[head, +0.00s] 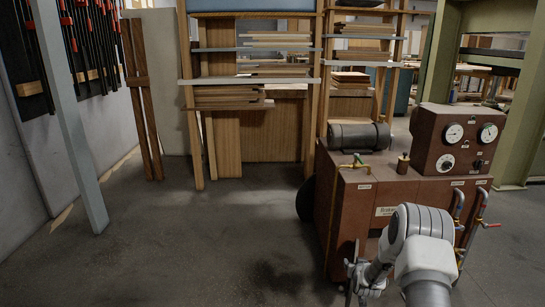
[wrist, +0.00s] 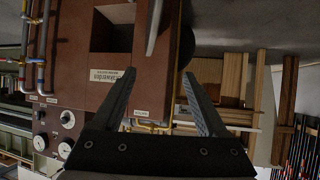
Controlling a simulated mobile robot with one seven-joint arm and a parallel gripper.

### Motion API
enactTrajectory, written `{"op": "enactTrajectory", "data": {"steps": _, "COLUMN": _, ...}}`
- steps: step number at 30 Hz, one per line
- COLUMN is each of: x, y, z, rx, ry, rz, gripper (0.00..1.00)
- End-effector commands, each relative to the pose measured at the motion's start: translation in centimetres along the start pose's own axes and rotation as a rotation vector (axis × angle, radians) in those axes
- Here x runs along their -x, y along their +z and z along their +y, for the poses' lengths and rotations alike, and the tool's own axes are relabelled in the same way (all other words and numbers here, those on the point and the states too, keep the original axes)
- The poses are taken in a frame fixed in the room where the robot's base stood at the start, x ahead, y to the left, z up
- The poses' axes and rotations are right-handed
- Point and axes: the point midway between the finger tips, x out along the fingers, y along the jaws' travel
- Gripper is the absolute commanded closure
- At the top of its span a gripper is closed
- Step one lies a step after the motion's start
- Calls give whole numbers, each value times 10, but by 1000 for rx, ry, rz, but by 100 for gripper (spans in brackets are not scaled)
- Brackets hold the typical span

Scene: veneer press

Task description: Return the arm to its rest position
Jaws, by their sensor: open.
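My gripper (head: 362,276) shows at the bottom of the head view, in front of the lower left part of a red-brown press unit (head: 352,218). My arm comes up from the bottom edge, with its grey joint bending left toward the gripper. In the wrist view my gripper (wrist: 158,74) has its two dark fingers spread apart with nothing between them. The press unit (wrist: 75,50) fills the left and middle of that view, which looks turned over. I cannot tell how far the fingers are from the unit.
The unit carries a gauge box (head: 455,142), a dark cylinder (head: 358,136), a brass valve (head: 354,162) and side pipes (head: 476,215). A timber rack (head: 250,80) stands behind. A grey-blue post (head: 72,120) and leaning boards (head: 140,95) are at left. The floor (head: 200,245) at left is clear.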

Motion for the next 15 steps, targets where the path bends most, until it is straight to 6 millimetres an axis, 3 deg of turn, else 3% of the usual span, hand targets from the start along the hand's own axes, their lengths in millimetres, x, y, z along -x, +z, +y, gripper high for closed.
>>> {"op": "enactTrajectory", "data": {"steps": 1, "x": 12, "y": -23, "z": -6, "rx": 9, "ry": -10, "rz": -8, "gripper": 24}}
{"op": "enactTrajectory", "data": {"steps": 6, "x": 53, "y": -73, "z": -23, "rx": 33, "ry": -37, "rz": -60, "gripper": 24}}
{"op": "enactTrajectory", "data": {"steps": 15, "x": 147, "y": -139, "z": -47, "rx": 73, "ry": -68, "rz": -152, "gripper": 24}}
